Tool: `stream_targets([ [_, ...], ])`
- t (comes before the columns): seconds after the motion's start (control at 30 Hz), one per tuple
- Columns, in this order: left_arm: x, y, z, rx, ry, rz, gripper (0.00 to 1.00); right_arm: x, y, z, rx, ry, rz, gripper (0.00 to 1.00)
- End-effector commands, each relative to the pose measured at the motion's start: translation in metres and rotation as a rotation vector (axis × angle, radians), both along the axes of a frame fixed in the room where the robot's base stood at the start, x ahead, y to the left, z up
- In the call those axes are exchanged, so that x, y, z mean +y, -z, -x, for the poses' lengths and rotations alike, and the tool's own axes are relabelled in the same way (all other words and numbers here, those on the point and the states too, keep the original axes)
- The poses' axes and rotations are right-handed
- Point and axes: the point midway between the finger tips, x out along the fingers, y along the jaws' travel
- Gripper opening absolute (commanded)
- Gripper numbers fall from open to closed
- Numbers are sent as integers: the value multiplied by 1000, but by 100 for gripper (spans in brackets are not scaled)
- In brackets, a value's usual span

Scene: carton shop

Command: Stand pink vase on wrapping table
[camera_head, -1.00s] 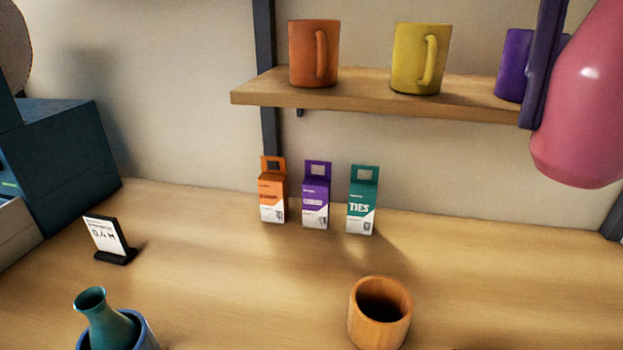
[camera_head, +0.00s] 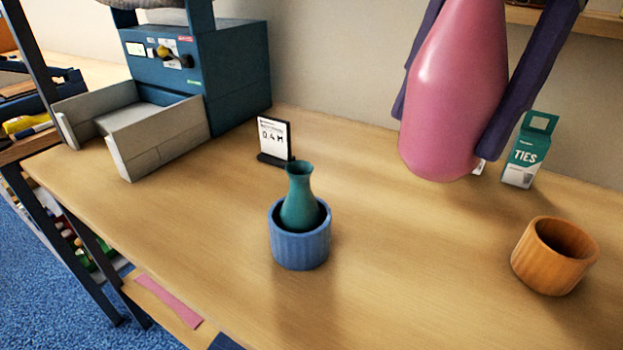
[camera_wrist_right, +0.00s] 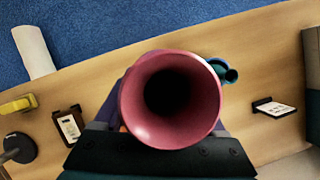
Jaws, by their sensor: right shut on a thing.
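The pink vase (camera_head: 457,95) hangs upright in the air at the upper right of the head view, its base above the wooden wrapping table (camera_head: 390,270). My right gripper (camera_head: 485,85) is shut on it, with dark fingers on both sides of its body. In the right wrist view I look down into the vase's flared mouth (camera_wrist_right: 171,98), with the table below it. My left gripper is in neither view.
A blue ribbed pot (camera_head: 300,245) holding a teal vase (camera_head: 299,197), a small sign (camera_head: 273,140), an orange-brown cup (camera_head: 555,256) and a green TIES box (camera_head: 528,150) stand on the table. A blue machine (camera_head: 235,75) is at the back left. The front middle is clear.

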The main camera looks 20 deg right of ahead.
Motion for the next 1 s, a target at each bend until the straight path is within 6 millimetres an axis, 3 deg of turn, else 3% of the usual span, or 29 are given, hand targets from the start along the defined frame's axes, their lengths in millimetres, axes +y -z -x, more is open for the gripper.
stream_targets([
  [0.03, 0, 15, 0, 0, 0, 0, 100, -5, 16, 0, 0, 126, 2, 4],
  [0.13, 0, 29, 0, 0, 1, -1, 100, -14, 28, -3, -2, 409, 1, 4],
  [0.3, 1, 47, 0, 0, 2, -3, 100, -28, 39, -7, -4, 816, -1, 4],
  [0.43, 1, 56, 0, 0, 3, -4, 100, -36, 42, -10, -4, 1032, -2, 4],
  [0.67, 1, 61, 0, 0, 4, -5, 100, -42, 49, -11, 3, 1195, 1, 4],
  [0.77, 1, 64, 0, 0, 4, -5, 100, -43, 69, -10, 8, 1205, 3, 4],
  [1.0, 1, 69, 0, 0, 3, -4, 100, -42, 140, -9, 11, 1203, 4, 4],
])
